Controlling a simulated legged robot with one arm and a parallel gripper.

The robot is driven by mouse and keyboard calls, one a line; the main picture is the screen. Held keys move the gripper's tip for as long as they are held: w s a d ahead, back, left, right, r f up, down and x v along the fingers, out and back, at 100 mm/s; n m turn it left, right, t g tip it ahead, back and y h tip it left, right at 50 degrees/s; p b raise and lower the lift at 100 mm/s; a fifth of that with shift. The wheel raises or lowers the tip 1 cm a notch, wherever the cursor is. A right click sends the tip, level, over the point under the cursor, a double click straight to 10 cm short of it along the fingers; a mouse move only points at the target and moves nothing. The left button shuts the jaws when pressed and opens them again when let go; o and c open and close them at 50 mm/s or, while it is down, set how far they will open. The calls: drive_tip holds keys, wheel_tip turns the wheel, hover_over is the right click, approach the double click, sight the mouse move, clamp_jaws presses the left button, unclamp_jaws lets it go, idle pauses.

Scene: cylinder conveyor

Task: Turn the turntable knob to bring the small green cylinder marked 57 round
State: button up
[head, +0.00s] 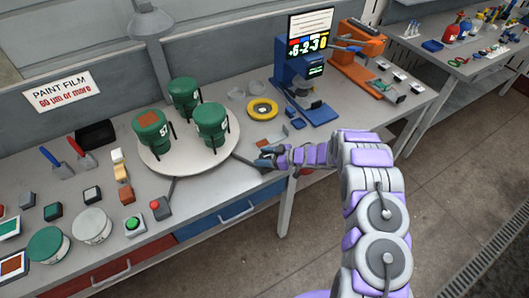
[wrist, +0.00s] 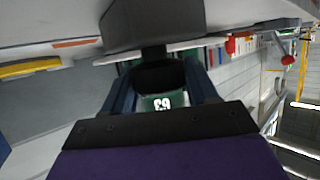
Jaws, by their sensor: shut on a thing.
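The round pale turntable (head: 185,163) stands on the bench and carries three green cylinders with dark side frames. The left cylinder (head: 150,132), with a brown square on top, has a white mark that looks like 57. Another stands at the back (head: 184,95), and one at the right (head: 211,122). My gripper (head: 267,158) is at the turntable's right, at the end of a dark bar. In the wrist view, my gripper (wrist: 160,90) is shut on the dark knob (wrist: 158,73). Behind it shows a green cylinder (wrist: 163,102) with white digits, perhaps 63.
A yellow ring (head: 262,109) and a blue gauge stand (head: 303,85) are beyond my gripper. Paint tins and small blocks crowd the left of the bench.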

drive_tip(key=shift+d+f+n+g, duration=0.1)
drive_tip(key=shift+f+n+g, duration=0.05)
drive_tip(key=shift+n+g, duration=0.4)
drive_tip(key=n+g+b, duration=0.2)
drive_tip(key=g+b, duration=0.1)
drive_tip(key=b, duration=0.1)
drive_tip(key=shift+f+n+g, duration=0.1)
drive_tip(key=shift+n+g, duration=0.15)
drive_tip(key=shift+n, duration=0.1)
drive_tip(key=shift+b, duration=0.3)
drive_tip(key=shift+w+n+g+b, duration=0.1)
drive_tip(key=shift+n+g+b, duration=0.7)
drive_tip(key=shift+g+b, duration=0.1)
drive_tip(key=shift+n+g+b, duration=0.4)
drive_tip(key=shift+b, duration=0.05)
drive_tip(key=shift+r+n+g+b, duration=0.25)
drive_tip(key=shift+n+g+b, duration=0.15)
drive_tip(key=shift+g+b, duration=0.1)
drive_tip(key=o, duration=0.8)
drive_tip(key=shift+o, duration=0.8)
